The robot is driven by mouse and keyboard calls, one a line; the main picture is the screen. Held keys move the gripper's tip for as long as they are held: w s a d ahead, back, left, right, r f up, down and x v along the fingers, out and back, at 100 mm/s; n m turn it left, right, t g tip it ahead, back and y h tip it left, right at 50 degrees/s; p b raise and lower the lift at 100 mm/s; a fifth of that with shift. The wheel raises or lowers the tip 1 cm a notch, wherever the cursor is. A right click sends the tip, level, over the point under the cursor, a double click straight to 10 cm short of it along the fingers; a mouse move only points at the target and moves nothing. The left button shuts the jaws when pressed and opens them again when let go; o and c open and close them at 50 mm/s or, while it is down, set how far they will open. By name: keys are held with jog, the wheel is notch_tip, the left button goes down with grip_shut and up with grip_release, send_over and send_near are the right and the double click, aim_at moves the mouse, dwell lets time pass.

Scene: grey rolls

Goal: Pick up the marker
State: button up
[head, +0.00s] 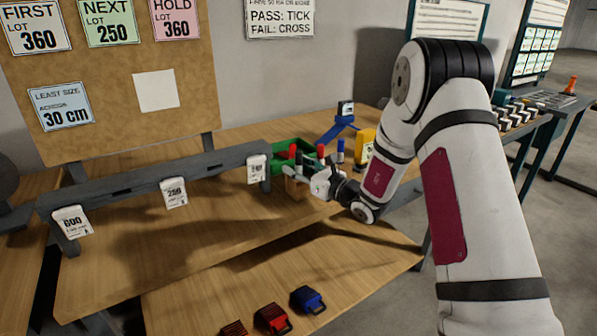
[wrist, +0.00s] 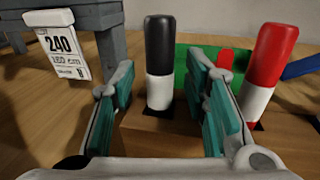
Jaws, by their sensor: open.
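A marker with a black cap and white body (wrist: 159,65) stands upright in a hole of a wooden block (wrist: 160,140). A marker with a red cap (wrist: 268,55) stands tilted in the same block, to the right. My gripper (wrist: 160,95) is open, with its teal-padded fingers on either side of the black-capped marker; I see a gap at the left and cannot tell contact. The red-capped marker is outside the right finger. In the head view my gripper (head: 318,184) is at the block (head: 297,188) and partly hides it.
A green tray (head: 283,160) lies behind the block. A grey rail with tags (head: 130,185) stands close on the left; its 240 tag (wrist: 61,43) shows in the wrist view. A yellow item (head: 366,140) and a blue stand (head: 337,130) are behind. The front tabletop is mostly clear.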

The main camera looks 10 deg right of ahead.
aim_at(298, 151)
grip_shut()
notch_tip(298, 151, up, 10)
jog(key=shift+r+p, duration=0.1)
jog(key=shift+p, duration=0.7)
jog(key=c, duration=0.9)
grip_release()
grip_shut()
